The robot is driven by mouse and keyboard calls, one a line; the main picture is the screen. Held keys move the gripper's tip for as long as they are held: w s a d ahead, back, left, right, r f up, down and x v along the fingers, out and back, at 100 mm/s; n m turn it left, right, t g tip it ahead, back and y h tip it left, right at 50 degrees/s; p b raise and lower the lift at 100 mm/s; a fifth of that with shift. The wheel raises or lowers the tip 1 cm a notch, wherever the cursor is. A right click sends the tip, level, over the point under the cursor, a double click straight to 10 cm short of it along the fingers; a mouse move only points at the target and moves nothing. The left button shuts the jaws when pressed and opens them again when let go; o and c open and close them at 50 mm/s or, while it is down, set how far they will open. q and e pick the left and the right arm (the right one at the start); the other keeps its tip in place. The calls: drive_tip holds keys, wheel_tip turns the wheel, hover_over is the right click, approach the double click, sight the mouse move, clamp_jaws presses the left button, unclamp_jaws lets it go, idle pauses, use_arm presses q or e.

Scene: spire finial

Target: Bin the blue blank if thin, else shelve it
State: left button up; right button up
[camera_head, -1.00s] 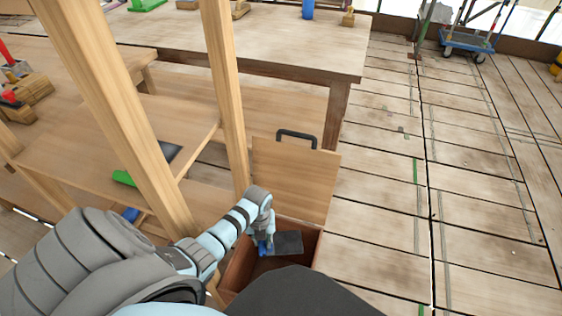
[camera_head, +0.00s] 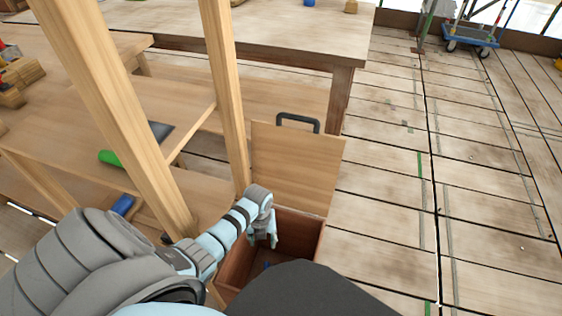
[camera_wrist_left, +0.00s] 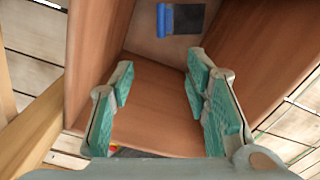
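The blue blank, a blue grip with a dark flat plate, lies in the bottom of the open wooden bin in the left wrist view (camera_wrist_left: 180,18). In the head view only a bit of its blue (camera_head: 267,265) shows inside the bin (camera_head: 236,262). My left gripper (camera_head: 262,243) points down into the bin, above the blank. In the left wrist view its fingers (camera_wrist_left: 160,65) are spread, with nothing between them and the blank apart from them. I cannot judge the blank's thickness here. My right gripper is out of view.
The bin's lid (camera_head: 295,165) stands open behind it. Wooden shelf posts (camera_head: 225,90) rise close beside my left arm. On the shelves lie a green piece (camera_head: 109,157), a dark plate (camera_head: 160,131) and another blue piece (camera_head: 122,204).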

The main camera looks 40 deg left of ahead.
use_arm(q)
wheel_tip(320, 180, up, 12)
idle(0.5)
